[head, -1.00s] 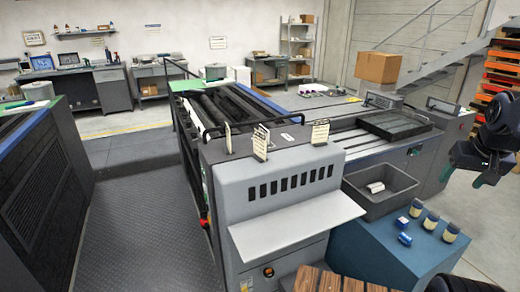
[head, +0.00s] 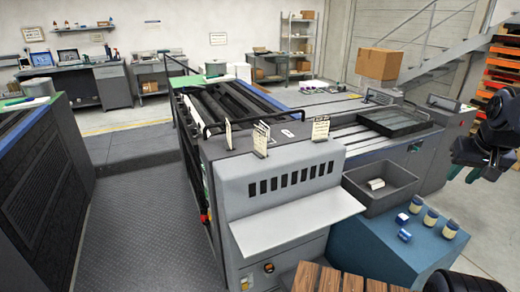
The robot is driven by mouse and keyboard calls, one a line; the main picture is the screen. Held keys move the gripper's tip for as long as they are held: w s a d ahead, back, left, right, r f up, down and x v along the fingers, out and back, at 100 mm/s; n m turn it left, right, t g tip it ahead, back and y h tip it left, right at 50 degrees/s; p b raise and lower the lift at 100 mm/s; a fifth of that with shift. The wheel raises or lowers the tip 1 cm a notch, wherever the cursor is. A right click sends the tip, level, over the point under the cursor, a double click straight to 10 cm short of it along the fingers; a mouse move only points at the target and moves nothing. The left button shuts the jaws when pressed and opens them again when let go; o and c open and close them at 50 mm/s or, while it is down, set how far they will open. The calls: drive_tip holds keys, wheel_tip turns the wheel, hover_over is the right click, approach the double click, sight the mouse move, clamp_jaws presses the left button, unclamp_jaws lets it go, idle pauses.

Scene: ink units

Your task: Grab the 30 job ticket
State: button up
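Several pale upright tickets stand on top of the grey press unit. One ticket (head: 228,134) is at the left, a pair of overlapping tickets (head: 261,138) is near the middle, and a wider ticket (head: 320,128) is at the right. Their print is too small to read, so I cannot tell which is the 30 job ticket. My gripper (head: 463,174) is at the right edge, far to the right of the tickets. Its two teal-tipped fingers look apart, with nothing seen between them.
The grey press unit (head: 262,190) has a projecting pale shelf (head: 297,222) in front. A grey bin (head: 372,200) holding a white roll stands right of it. Blue-and-cream jars (head: 430,217) stand on a blue block (head: 375,250). Open floor (head: 140,220) lies to the left.

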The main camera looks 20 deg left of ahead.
drive_tip(key=w+a+r+n+g, duration=0.15)
drive_tip(key=w+a+r, duration=0.25)
drive_tip(key=w+a, duration=0.45)
drive_tip(key=w+a+r+n+g, duration=0.1)
drive_tip(key=w+a+r+n, duration=0.25)
drive_tip(key=w+a, duration=0.55)
drive_tip(key=n+g, duration=0.2)
drive_tip(key=n, duration=0.4)
hover_over(260, 153)
wheel_tip(260, 153, down, 11)
drive_tip(key=shift+d+r, duration=0.1)
drive_tip(key=shift+d, duration=0.05)
drive_tip(key=shift+w+a+f, duration=0.1)
drive_tip(key=shift+a+f, duration=0.05)
drive_tip(key=shift+f, duration=2.6)
drive_tip(key=shift+w+a+f, duration=0.1)
drive_tip(key=shift+f, duration=2.65)
drive_tip(key=shift+f, duration=0.25)
